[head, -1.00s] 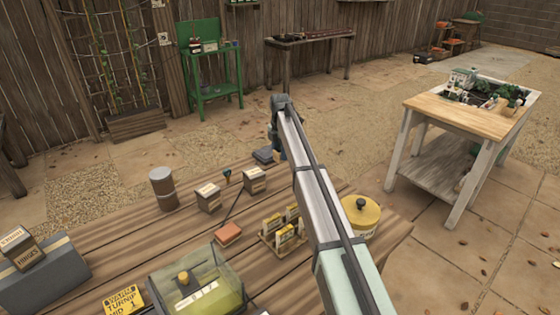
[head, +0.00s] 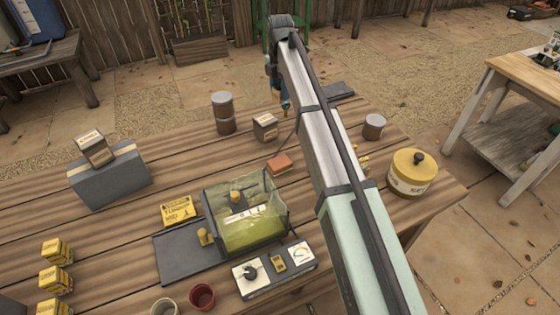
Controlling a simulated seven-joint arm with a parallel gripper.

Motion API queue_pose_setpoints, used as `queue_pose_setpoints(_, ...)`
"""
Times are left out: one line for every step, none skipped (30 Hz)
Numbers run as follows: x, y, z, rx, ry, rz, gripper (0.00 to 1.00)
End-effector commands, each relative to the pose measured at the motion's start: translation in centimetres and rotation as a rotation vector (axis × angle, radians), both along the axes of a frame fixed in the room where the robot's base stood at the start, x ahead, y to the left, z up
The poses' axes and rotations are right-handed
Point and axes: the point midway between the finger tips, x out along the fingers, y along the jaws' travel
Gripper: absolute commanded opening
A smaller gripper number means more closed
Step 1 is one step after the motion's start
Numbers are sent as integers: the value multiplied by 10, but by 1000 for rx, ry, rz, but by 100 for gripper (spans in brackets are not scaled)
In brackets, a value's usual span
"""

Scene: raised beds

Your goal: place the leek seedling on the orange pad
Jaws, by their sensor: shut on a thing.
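My gripper (head: 284,100) hangs at the far end of my arm, small in the picture, above the back part of the wooden table. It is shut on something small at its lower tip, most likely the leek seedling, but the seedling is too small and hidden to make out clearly. The orange pad (head: 280,163) is a small flat block on the table, nearer to me than the gripper and left of my arm. Its top looks bare. The gripper is apart from the pad.
A small labelled box (head: 265,127) and a brown canister (head: 225,124) stand left of the gripper. A clear yellow-green bin (head: 245,228) stands in front of the pad. A yellow tin (head: 412,174) and a grey-lidded canister (head: 373,127) stand right of my arm, which hides some table.

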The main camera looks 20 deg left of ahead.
Motion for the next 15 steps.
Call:
queue_pose_setpoints(-32,0,0,0,0,17,18)
queue_pose_setpoints(-45,-1,0,0,0,21,18)
queue_pose_setpoints(-63,-2,1,0,0,26,18)
queue_pose_setpoints(-74,-4,1,-1,-1,23,18)
queue_pose_setpoints(-86,-6,1,0,-1,23,18)
queue_pose_setpoints(-98,-11,1,0,-1,15,18)
queue_pose_setpoints(-108,-15,0,0,-1,8,18)
queue_pose_setpoints(-116,-21,-1,0,-1,-3,18)
queue_pose_setpoints(-126,-27,-2,0,0,-18,18)
queue_pose_setpoints(-133,-33,-3,0,0,-31,18)
queue_pose_setpoints(-139,-38,-4,0,0,-44,18)
queue_pose_setpoints(-146,-43,-7,0,0,-63,18)
queue_pose_setpoints(-151,-47,-8,-1,1,-77,18)
queue_pose_setpoints(-156,-51,-10,-1,1,-92,18)
queue_pose_setpoints(-161,-54,-11,0,0,-114,18)
